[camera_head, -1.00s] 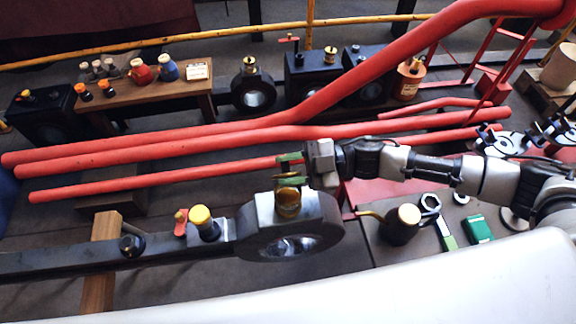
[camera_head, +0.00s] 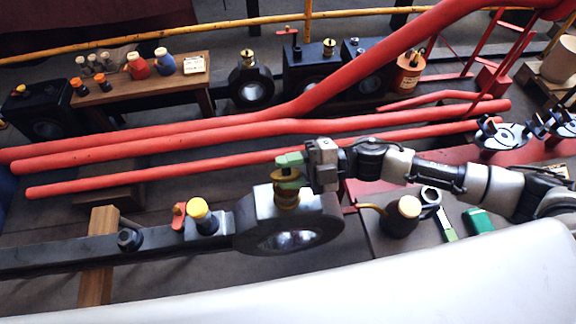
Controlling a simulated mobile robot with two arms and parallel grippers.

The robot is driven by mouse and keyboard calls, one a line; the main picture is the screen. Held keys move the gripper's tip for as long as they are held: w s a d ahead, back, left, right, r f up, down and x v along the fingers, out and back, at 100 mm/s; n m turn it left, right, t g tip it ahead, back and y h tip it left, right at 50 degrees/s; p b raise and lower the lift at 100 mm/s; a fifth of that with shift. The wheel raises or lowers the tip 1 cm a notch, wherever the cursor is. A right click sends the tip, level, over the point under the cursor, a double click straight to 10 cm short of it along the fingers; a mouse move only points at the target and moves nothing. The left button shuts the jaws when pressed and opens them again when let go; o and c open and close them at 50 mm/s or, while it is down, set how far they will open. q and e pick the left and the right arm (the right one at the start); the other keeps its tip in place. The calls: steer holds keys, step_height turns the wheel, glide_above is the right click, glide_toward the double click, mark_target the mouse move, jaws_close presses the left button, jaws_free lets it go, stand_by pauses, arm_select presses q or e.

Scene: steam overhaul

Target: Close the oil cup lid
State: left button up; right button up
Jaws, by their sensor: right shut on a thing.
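The brass oil cup (camera_head: 286,199) stands on top of the big black rod end with a round eye (camera_head: 243,226). My right gripper (camera_head: 289,168), with green fingertips, is just above the cup, its arm coming in from the right. It is shut on what looks like the brass lid, at the cup's top. The fingers hide much of the lid, so I cannot tell whether it lies flat on the rim. My left gripper is not in view.
A yellow-capped fitting (camera_head: 200,213) and a red-handled piece (camera_head: 179,216) sit on the rod to the left. An oil can (camera_head: 401,222), a wrench (camera_head: 446,227) and a green box (camera_head: 479,221) lie right. Long red pipes (camera_head: 150,156) run behind.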

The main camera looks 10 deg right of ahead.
steer(key=shift+s+f+n+b, duration=0.2)
steer(key=shift+n+b, duration=0.15)
steer(key=shift+n, duration=0.75)
steer(key=o, duration=0.8)
steer(key=shift+s, duration=0.1)
steer(key=shift+c, duration=0.2)
steer(key=shift+f, duration=0.1)
steer(key=shift+s+f, duration=0.1)
steer(key=shift+f, duration=0.05)
